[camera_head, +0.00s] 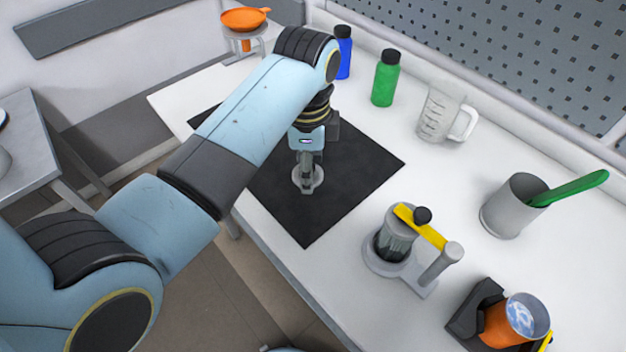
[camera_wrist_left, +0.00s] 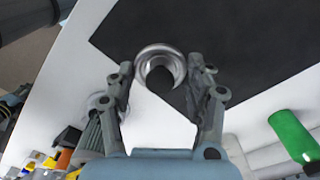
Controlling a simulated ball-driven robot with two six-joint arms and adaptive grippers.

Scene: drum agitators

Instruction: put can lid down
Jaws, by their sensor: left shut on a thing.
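The can lid (camera_head: 316,181) is a small round grey metal piece, seen over the black mat in the head view. It also shows in the wrist view (camera_wrist_left: 160,50) as a shiny ring with a dark centre, between the fingertips. My left gripper (camera_head: 306,170) points down and is shut on the lid. Its two fingers also show in the wrist view (camera_wrist_left: 162,78), one on each side of the lid. I cannot tell whether the lid touches the mat. My right gripper is not in view.
The black mat (camera_head: 350,180) is otherwise bare on the white table (camera_head: 400,170). Blue (camera_head: 343,58) and green (camera_head: 385,80) bottles and a clear jug (camera_head: 437,113) stand behind. A device with a yellow bar (camera_head: 393,243), a grey cup (camera_head: 513,205) and an orange can (camera_head: 503,325) stand right.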

